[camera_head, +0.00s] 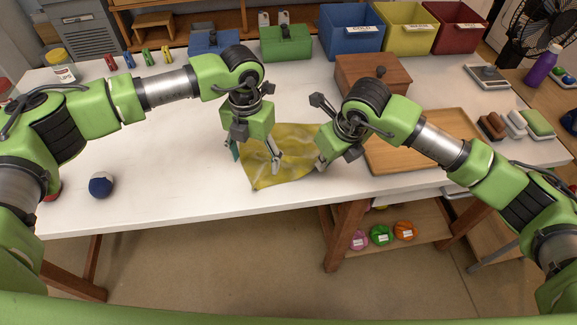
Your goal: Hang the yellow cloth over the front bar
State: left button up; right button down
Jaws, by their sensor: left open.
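The yellow cloth (291,143) lies spread and slightly wrinkled on the white table, with one corner close to the table's front edge. My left gripper (256,158) points down over the cloth's left part, its fingers apart on either side of some cloth. I cannot tell whether they touch it. My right gripper (319,133) is at the cloth's right side, its fingers spread wide, with nothing seen between them but cloth below. My arms hide parts of the cloth.
A wooden tray (384,160) lies right of the cloth, with a wooden box (362,72) behind it. Blue (352,30), yellow and red bins stand at the back. A dark blue and white ball (101,185) sits front left. The table between ball and cloth is clear.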

pick_arm(q)
notch_tip(320, 180, up, 4)
jog(key=shift+f+p, duration=0.1)
jog(key=shift+p, duration=0.55)
pick_arm(e)
jog(key=shift+r, duration=0.85)
pick_arm(q)
notch_tip(320, 180, up, 8)
pick_arm(e)
jog(key=c, duration=2.2)
grip_release()
jog(key=shift+c, duration=0.2)
jog(key=o, duration=0.6)
